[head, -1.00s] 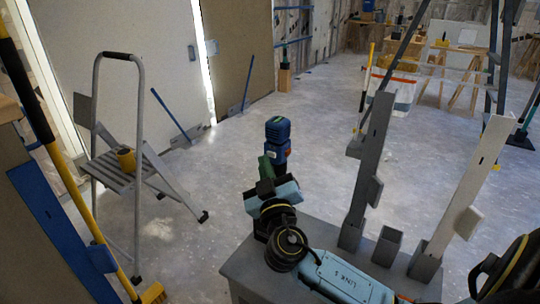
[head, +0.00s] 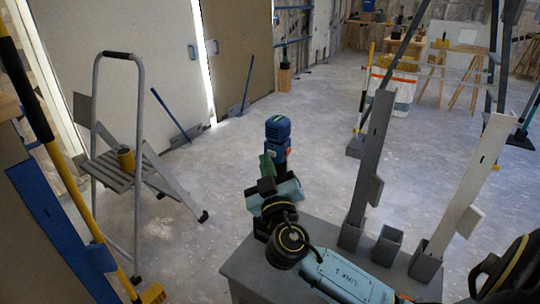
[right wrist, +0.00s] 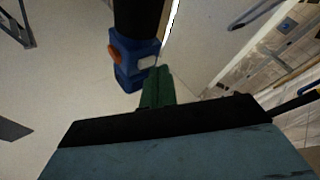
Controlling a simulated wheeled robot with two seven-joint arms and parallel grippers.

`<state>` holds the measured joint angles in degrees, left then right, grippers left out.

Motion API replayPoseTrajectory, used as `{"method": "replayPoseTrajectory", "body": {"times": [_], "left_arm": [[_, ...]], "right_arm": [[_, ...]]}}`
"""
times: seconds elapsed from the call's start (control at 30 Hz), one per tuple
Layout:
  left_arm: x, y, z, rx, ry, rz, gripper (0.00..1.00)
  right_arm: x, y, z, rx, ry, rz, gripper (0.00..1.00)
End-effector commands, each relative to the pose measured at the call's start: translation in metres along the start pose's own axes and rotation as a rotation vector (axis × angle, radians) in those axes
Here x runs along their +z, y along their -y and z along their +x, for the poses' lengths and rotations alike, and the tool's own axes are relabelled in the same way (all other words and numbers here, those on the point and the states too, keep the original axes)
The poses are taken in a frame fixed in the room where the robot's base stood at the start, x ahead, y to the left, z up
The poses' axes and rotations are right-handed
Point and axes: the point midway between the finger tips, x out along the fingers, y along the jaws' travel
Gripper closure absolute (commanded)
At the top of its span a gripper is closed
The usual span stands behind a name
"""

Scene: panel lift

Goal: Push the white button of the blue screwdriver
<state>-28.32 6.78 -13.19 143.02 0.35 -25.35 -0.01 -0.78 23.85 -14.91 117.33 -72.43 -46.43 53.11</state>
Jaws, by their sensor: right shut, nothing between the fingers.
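The blue screwdriver (head: 278,130) stands upright near the far left end of the grey table, with its blue part on top. In the right wrist view the blue screwdriver (right wrist: 138,72) shows an orange part on one side and the white button (right wrist: 148,62) on the side facing my fingers. My right gripper (head: 267,163) has green fingers, shut and empty, just in front of the screwdriver. In the right wrist view the fingertips (right wrist: 160,72) are right by the white button; I cannot tell whether they touch it. The button is not clear in the head view. My left gripper is not in view.
The grey table (head: 243,272) carries tall dark grey (head: 371,160) and white (head: 468,190) uprights in sockets, and an empty socket (head: 387,246), right of my arm. A step ladder (head: 125,170) stands at left. The floor between is clear.

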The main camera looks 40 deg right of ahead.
Motion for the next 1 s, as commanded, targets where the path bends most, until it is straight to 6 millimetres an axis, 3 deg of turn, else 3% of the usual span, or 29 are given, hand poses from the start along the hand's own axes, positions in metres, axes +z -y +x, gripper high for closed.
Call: {"method": "replayPoseTrajectory", "body": {"times": [1.0], "left_arm": [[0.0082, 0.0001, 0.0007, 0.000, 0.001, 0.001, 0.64]], "right_arm": [[0.0002, 0.0008, -0.0009, 0.001, 0.000, 0.004, 1.00]]}}
